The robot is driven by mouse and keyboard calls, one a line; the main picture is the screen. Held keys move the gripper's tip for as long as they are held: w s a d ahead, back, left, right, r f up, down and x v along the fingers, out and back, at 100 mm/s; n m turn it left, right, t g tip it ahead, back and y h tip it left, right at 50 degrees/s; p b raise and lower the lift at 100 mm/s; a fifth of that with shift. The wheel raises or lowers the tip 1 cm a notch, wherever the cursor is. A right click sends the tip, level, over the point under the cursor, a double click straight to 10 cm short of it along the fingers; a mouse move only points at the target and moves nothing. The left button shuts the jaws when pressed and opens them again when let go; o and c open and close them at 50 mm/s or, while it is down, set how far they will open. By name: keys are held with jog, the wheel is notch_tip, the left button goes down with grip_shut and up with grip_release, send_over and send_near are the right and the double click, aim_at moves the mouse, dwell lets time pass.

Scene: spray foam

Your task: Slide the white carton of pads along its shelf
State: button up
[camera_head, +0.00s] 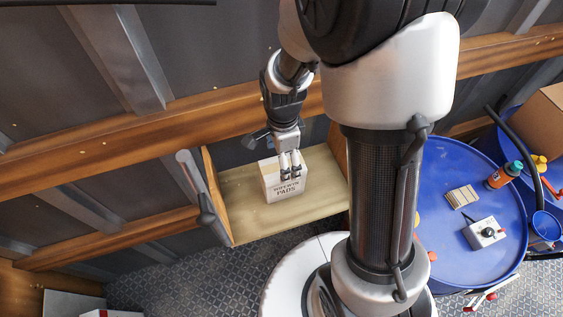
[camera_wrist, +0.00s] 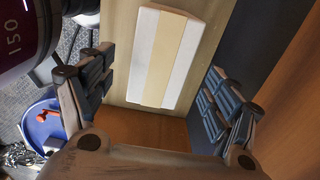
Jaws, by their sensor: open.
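The white carton of pads (camera_head: 284,189) stands upright on the wooden shelf (camera_head: 236,199), its printed face toward the head camera. In the wrist view, the carton (camera_wrist: 164,58) shows as a white face with a cream stripe down its middle. My gripper (camera_head: 290,170) is open and reaches down at the carton's top, its fingers overlapping the upper printed face in the head view. In the wrist view, the fingers of my gripper (camera_wrist: 158,68) stand wide apart, left and right of the carton, with gaps on both sides. Contact with the carton cannot be told.
The shelf has upright wooden end boards, the left one (camera_head: 214,191) nearer in view. Bare shelf lies on both sides of the carton. A grey-handled tool (camera_head: 194,184) is by the left end. A blue drum (camera_head: 450,225) with a bottle (camera_head: 503,176) and small items stands right.

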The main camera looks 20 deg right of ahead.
jog(key=shift+f, duration=2.15)
jog(key=c, duration=1.4)
jog(key=shift+o, duration=0.2)
jog(key=a, duration=1.1)
jog(key=shift+a+b, duration=0.3)
jog(key=shift+b, duration=0.1)
jog(key=o, duration=1.3)
jog(key=shift+o, duration=0.2)
jog(key=shift+r, duration=0.1)
notch_tip(320, 180, up, 12)
